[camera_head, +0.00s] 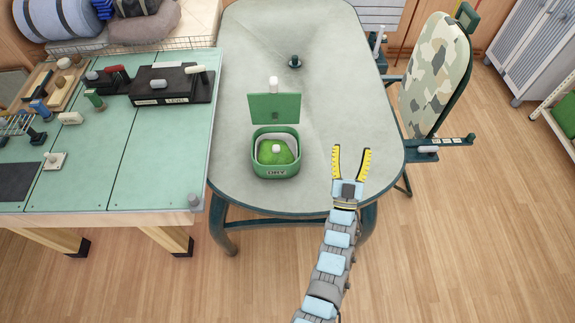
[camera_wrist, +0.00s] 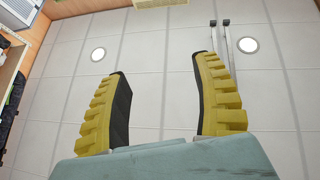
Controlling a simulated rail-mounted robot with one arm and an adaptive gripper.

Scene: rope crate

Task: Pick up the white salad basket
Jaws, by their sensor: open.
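A green box (camera_head: 276,171) marked "DRY" stands on the grey table (camera_head: 330,60), its lid (camera_head: 275,107) raised at the back. Inside it is a bright green mass (camera_head: 268,154) with a white knob (camera_head: 276,149) on top. A pale rim shows around the mass, but I cannot tell if it belongs to a white basket. No separate white salad basket stands out. My gripper (camera_head: 351,150), with yellow fingers, is open and empty, to the right of the box near the table's front right edge. In the wrist view my open fingers (camera_wrist: 160,65) point up at the ceiling.
A green workbench (camera_head: 150,130) with a black device (camera_head: 165,87) and small items adjoins the table on the left. A dark knob (camera_head: 295,62) is at the table's back. Most of the table is clear.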

